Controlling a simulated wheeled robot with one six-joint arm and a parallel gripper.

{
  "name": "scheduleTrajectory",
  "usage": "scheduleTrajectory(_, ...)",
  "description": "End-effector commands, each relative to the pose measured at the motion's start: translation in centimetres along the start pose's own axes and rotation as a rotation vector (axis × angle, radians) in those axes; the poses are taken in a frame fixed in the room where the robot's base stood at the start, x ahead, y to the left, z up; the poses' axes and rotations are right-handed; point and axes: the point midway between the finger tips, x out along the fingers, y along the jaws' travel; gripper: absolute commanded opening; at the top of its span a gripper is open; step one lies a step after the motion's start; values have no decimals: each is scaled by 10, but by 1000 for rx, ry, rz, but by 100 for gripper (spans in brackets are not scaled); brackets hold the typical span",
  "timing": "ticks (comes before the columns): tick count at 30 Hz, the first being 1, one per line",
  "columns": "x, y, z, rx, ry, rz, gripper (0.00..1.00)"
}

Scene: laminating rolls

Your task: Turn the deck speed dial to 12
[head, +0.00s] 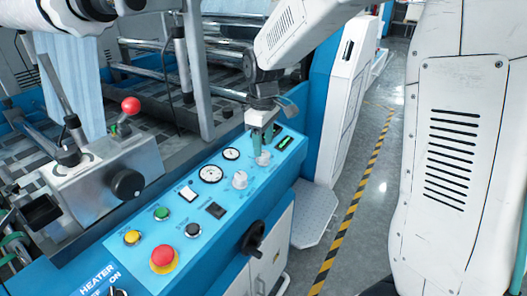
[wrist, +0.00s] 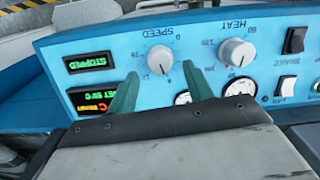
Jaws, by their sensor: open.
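The deck speed dial (wrist: 160,59) is a white knob under the label SPEED on the blue panel, which appears upside down in the wrist view. I cannot read its exact setting. In the head view the dial (head: 263,159) sits just below my gripper. My gripper (wrist: 160,68) is open, with one green finger on each side of the dial in the picture; I cannot tell whether either touches it. In the head view my gripper (head: 262,132) points down at the panel. A display (wrist: 91,62) beside the dial reads STOPPED.
The panel also carries a red emergency button (head: 163,258), coloured buttons and a black handwheel (head: 253,238). A metal frame post (head: 197,75) stands behind the panel.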

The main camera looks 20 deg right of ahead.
Motion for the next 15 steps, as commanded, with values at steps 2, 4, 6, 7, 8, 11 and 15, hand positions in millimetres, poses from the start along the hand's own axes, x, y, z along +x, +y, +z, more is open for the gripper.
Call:
scheduleTrajectory(2,14,-1,1,1,-3,-2,51)
scheduleTrajectory(4,22,0,0,1,-2,-1,51)
scheduleTrajectory(6,28,0,0,1,-1,-1,51)
scheduleTrajectory(7,31,0,0,1,-1,0,51)
scheduleTrajectory(8,32,0,0,1,-1,-1,51)
scheduleTrajectory(11,35,0,1,1,-1,-1,51)
scheduleTrajectory(15,35,0,0,1,0,0,51)
